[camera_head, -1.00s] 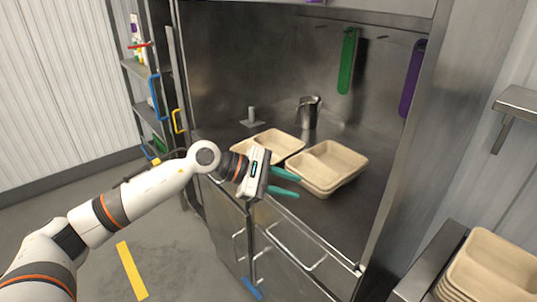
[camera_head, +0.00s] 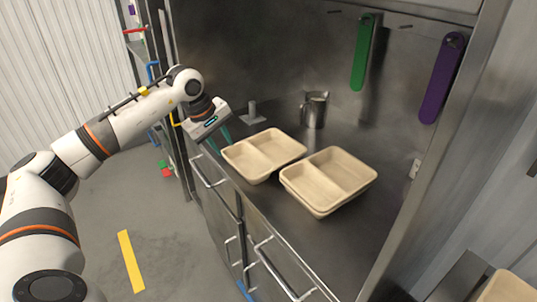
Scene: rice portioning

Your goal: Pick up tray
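Two beige compartment trays rest on the steel counter. The left tray (camera_head: 264,154) lies nearer my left gripper, and the right tray (camera_head: 328,181) looks like a stack of more than one. Both look empty. My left gripper (camera_head: 221,141) is just left of the left tray, with its teal fingers pointing down near the tray's left edge. The fingers look apart with nothing between them; I cannot tell whether one touches the rim. My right gripper is out of view.
A metal jug (camera_head: 314,109) stands behind the trays, beside a small grey stand (camera_head: 252,113). A green strip (camera_head: 362,55) and a purple strip (camera_head: 441,78) hang on the back wall. More beige trays (camera_head: 508,287) sit at the lower right. Counter right of the trays is clear.

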